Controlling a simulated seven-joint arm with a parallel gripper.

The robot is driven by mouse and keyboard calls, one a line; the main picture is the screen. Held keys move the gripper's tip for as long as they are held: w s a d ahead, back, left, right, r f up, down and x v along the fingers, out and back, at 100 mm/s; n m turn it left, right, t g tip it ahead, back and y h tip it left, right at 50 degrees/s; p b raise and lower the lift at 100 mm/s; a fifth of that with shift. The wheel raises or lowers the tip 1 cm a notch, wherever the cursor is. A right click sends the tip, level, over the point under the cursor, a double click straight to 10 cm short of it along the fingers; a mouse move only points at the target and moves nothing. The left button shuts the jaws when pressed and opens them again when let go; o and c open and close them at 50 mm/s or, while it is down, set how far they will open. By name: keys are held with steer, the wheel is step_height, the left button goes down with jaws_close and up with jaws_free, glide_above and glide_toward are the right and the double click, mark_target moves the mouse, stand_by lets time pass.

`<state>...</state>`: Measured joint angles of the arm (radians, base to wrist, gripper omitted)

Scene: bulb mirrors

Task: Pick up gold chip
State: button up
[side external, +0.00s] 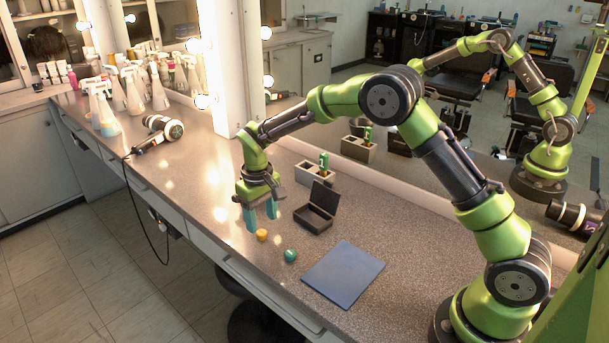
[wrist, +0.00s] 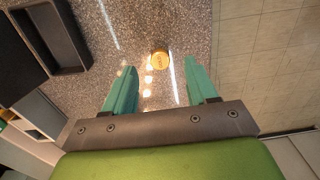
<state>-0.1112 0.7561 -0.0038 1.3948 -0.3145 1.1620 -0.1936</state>
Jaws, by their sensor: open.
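The gold chip (side external: 262,235) lies on the speckled counter, just to the left of a teal ball. In the wrist view the gold chip (wrist: 160,60) sits ahead of the fingertips, between their lines. My gripper (side external: 262,216) hangs over the counter with its two teal fingers pointing down, close to the chip and a little behind it. In the wrist view my gripper (wrist: 163,80) is open, with a wide empty gap between the fingers. The chip is in full view and not touched.
A teal ball (side external: 290,256) and a blue mat (side external: 343,274) lie to the right. An open black box (side external: 314,218) stands behind, near a grey block holder (side external: 306,175) with a green item. A hair dryer (side external: 160,132) and bottles are farther left. The counter's front edge is near the chip.

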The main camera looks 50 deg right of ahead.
mark_target(262, 232)
step_height(262, 232, down, 4)
steer(key=shift+w+f, duration=0.15)
steer(key=shift+c, duration=0.4)
jaws_close()
